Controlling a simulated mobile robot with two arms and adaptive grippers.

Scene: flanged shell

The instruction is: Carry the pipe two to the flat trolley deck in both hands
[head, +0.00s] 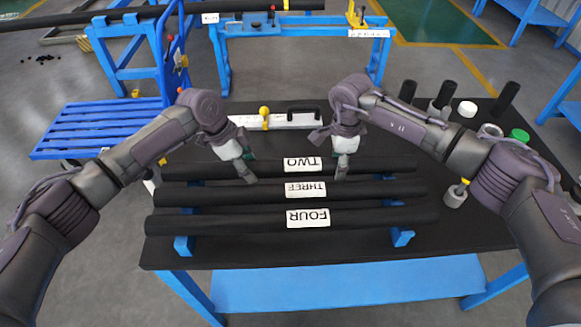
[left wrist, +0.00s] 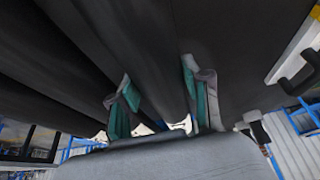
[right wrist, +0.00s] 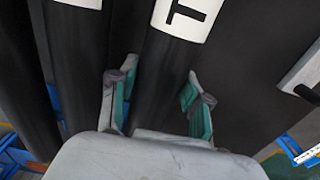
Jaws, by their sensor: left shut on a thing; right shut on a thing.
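Pipe two (head: 210,170) is a long black pipe with a white "TWO" label, the farthest of the labelled pipes lying side by side across the black table. My left gripper (head: 247,176) is shut on it left of the label. My right gripper (head: 341,174) is shut on it right of the label. In the left wrist view the pipe (left wrist: 150,50) runs between the green-padded fingers. In the right wrist view the pipe (right wrist: 158,80) also lies between the fingers, near the label. A flat blue slatted trolley deck (head: 90,130) stands at the left, beyond my left arm.
Pipe three (head: 240,192) and pipe four (head: 220,221) lie parallel on the near side, on blue supports (head: 401,237). A white strip with a yellow knob and black handle (head: 285,121) lies behind. Small cylinders and a green cap (head: 519,136) stand at the table's right.

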